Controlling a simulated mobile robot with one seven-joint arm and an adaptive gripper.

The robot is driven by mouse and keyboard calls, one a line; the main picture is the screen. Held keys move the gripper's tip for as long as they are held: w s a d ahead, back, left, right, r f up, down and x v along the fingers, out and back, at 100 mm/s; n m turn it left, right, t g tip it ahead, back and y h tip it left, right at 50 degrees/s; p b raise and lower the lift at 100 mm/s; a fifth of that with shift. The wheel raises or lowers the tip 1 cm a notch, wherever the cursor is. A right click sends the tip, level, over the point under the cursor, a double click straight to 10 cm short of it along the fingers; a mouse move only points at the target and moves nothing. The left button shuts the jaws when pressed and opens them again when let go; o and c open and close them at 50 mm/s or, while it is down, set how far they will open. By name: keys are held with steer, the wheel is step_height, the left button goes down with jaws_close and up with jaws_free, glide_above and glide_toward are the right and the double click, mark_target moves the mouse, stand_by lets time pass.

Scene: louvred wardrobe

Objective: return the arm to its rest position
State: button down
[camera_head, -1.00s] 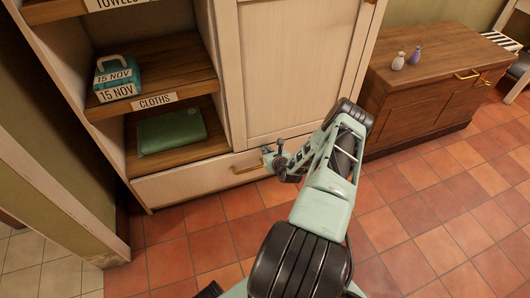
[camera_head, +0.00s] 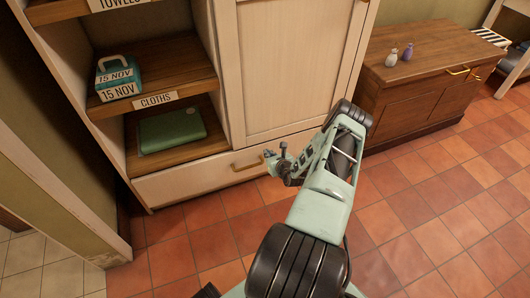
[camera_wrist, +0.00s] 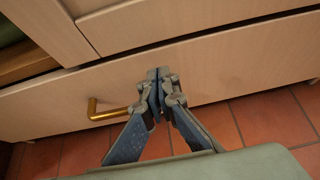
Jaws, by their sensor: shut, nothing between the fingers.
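My gripper (camera_head: 270,154) is in front of the wardrobe's bottom drawer (camera_head: 195,179), to the right of the drawer's brass handle (camera_head: 247,166). In the wrist view my gripper (camera_wrist: 158,74) has its fingertips together with nothing between them. The brass handle (camera_wrist: 107,110) shows there to the left of the fingers, apart from them. The drawer looks shut. My arm reaches up from the bottom of the head view, bent at the elbow.
The wardrobe (camera_head: 290,65) has open shelves at left with a teal box (camera_head: 117,78) and a green folded item (camera_head: 171,130). A wooden cabinet (camera_head: 415,85) with two small vases (camera_head: 399,54) stands at right. The tiled floor (camera_head: 440,215) is clear at right.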

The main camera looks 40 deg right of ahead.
steer(key=p+v, duration=0.3)
steer(key=v, duration=0.7)
steer(key=shift+p, duration=0.4)
